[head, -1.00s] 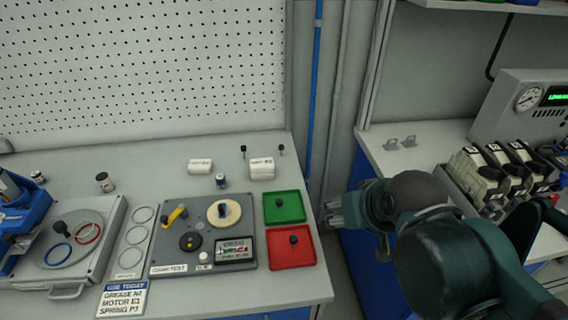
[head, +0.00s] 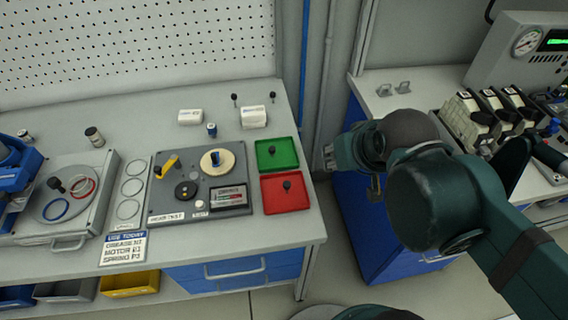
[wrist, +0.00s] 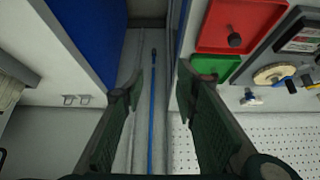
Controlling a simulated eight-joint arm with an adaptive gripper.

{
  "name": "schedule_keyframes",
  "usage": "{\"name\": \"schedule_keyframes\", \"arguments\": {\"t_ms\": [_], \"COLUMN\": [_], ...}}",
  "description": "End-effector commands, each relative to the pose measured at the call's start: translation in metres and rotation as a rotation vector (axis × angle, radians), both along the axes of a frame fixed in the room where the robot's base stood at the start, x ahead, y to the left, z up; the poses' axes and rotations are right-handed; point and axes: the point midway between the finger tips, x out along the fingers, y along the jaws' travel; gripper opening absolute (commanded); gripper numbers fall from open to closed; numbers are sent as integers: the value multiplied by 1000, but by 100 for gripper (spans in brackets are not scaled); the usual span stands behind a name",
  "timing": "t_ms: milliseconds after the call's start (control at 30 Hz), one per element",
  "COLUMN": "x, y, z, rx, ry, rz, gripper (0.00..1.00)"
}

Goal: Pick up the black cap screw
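Several small black, round-headed pieces look like cap screws, and I cannot tell which one is meant. In the head view, one black piece (head: 286,185) stands in the red tray (head: 298,203), and another (head: 272,150) is in the green tray (head: 290,158). Two thin-stemmed black ones, left (head: 234,98) and right (head: 272,96), stand by a white block. One more (head: 55,183) is on the round plate at far left. My gripper (wrist: 156,92) is open and empty, over the gap between the benches, right of the trays. The red tray's black piece (wrist: 234,40) also shows in the wrist view.
The grey gear-test board (head: 160,205) with yellow, cream and black parts lies left of the trays. White blocks (head: 190,117) stand behind it. A blue cabinet (head: 375,230) is below my arm. A blue pipe (wrist: 152,110) runs up the gap.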

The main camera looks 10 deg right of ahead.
Motion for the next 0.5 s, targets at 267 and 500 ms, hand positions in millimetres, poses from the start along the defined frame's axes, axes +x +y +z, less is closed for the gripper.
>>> {"name": "schedule_keyframes", "arguments": {"t_ms": [267,500], "x": [2,9], "y": [3,13], "z": [2,5], "rx": [21,102], "ry": [12,65], "rz": [-23,-122], "gripper": [30,30]}}
